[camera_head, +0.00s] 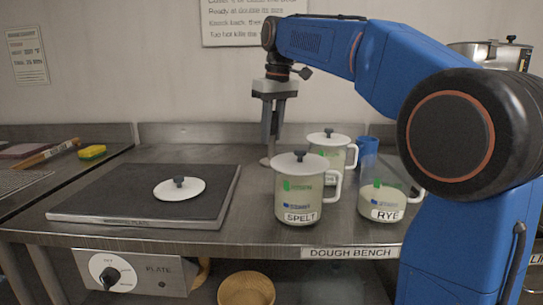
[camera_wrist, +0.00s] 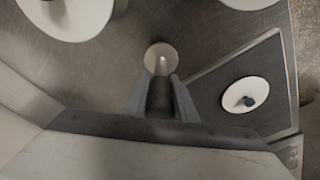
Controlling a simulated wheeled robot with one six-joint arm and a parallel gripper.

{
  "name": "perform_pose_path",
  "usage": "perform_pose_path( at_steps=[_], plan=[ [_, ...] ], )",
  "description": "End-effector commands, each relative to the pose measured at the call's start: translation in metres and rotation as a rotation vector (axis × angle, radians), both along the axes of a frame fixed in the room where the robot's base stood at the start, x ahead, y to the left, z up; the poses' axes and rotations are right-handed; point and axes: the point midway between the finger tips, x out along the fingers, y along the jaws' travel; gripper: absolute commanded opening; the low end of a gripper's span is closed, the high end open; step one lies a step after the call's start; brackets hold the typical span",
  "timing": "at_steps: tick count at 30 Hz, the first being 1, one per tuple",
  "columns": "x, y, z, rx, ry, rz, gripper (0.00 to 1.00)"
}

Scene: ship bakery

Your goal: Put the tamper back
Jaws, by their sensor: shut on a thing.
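The tamper has a pale round foot (camera_head: 267,161) low over the dough bench, left of the lidded jars. In the wrist view its foot (camera_wrist: 161,57) shows beyond the fingertips, and its dark handle lies between them. My gripper (camera_head: 271,137) points down and is shut on the handle; it also shows in the wrist view (camera_wrist: 160,92). The tamper looks upright. I cannot tell whether its foot touches the bench. Most of the handle is hidden by the fingers in the head view.
The dark hot plate (camera_head: 105,205) is at left with a white lid (camera_head: 179,188) on it. The lidded SPELT jar (camera_head: 298,202) stands close by, another lidded jar (camera_head: 330,152) behind, and the lidless RYE jar (camera_head: 381,203) right. A blue cup (camera_head: 367,147) stands behind.

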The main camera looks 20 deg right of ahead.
Motion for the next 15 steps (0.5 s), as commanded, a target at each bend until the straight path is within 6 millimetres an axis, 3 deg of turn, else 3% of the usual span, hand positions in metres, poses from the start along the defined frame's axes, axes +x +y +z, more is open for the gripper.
perform_pose_path(
  at_steps=[15],
  plan=[
    [0.0,0.0,-0.052,0.0,0.0,0.0,0.02]
  ],
)
